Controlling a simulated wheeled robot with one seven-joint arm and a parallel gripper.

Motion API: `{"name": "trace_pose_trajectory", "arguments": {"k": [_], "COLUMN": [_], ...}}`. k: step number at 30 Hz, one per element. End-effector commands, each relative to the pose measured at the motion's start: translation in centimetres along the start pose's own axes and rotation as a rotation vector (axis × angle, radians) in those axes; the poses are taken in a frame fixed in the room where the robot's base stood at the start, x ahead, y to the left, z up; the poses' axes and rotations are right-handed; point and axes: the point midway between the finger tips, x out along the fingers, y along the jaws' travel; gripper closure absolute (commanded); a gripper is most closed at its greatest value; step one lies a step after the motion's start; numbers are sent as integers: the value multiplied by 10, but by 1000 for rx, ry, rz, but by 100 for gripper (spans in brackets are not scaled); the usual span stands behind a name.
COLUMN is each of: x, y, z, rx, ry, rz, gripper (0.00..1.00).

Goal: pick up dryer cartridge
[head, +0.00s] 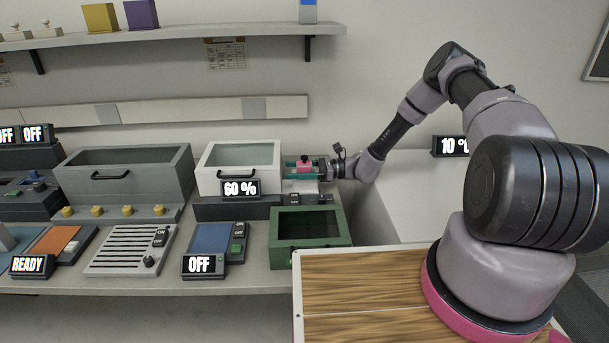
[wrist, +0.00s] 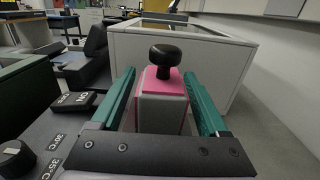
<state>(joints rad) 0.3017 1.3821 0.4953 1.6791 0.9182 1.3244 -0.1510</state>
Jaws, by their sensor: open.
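The dryer cartridge (wrist: 161,98) is a grey block with a pink top and a black knob. It stands upright between the teal fingers of my gripper (wrist: 160,80) in the wrist view, with a narrow gap on each side. In the head view, the cartridge (head: 305,164) shows as a small pink piece with a dark knob, right of the white box. My gripper (head: 303,171) is around it there, open, reaching in from the right. The cartridge's lower part is hidden by the gripper in the wrist view.
A white box (head: 238,155) with a glass lid and a 60 % display (head: 241,188) stands just left of my gripper. A green box (head: 309,248) stands in front. A large white chest (wrist: 210,65) lies beyond the cartridge in the wrist view.

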Motion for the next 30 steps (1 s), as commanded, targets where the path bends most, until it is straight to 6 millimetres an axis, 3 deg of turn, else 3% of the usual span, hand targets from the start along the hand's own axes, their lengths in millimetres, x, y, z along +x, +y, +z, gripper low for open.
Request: {"name": "trace_pose_trajectory", "arguments": {"k": [2,8,9,19,30], "x": [0,-1,-1,-1,-1], "y": [0,0,0,0,0], "z": [0,0,0,7,76], "rx": [0,0,0,-2,-3], "ry": [0,0,0,0,1], "rz": [0,0,0,0,0], "gripper": [22,95,100,100,100]}}
